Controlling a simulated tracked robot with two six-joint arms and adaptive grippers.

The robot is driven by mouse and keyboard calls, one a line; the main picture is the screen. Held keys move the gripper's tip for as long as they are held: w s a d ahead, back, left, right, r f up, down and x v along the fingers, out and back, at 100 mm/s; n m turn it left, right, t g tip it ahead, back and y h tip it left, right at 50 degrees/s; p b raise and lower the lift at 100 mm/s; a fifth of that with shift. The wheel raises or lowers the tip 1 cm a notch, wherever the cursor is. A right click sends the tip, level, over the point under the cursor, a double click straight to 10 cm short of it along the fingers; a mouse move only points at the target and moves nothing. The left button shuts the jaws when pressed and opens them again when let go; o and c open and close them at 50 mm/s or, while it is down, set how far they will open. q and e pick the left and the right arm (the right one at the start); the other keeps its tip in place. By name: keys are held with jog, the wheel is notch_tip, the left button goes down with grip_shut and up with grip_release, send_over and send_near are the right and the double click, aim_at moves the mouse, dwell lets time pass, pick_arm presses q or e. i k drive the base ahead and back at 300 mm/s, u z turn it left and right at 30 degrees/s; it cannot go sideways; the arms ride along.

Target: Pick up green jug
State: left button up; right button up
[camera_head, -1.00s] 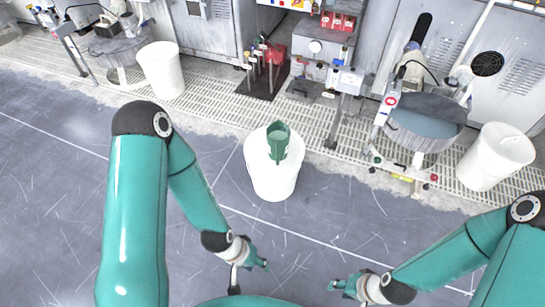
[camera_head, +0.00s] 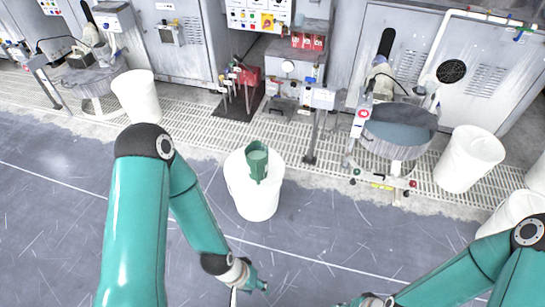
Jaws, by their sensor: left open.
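The green jug (camera_head: 257,164) stands on top of a white bin (camera_head: 254,203) near the middle of the view. My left gripper (camera_head: 259,285) is open and empty at the bottom, below the bin in the picture and well apart from the jug. My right gripper (camera_head: 352,302) shows only in part at the bottom edge, and its fingers are mostly cut off.
More white bins stand at the left (camera_head: 136,96) and the right (camera_head: 468,158). A round polishing platen (camera_head: 400,132) on a stand is at the right, with grey cabinets behind. The floor around the middle bin is clear.

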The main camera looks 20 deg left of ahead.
aim_at(257, 152)
jog(key=z, duration=0.15)
jog(key=i, duration=1.35)
jog(key=u, duration=0.3)
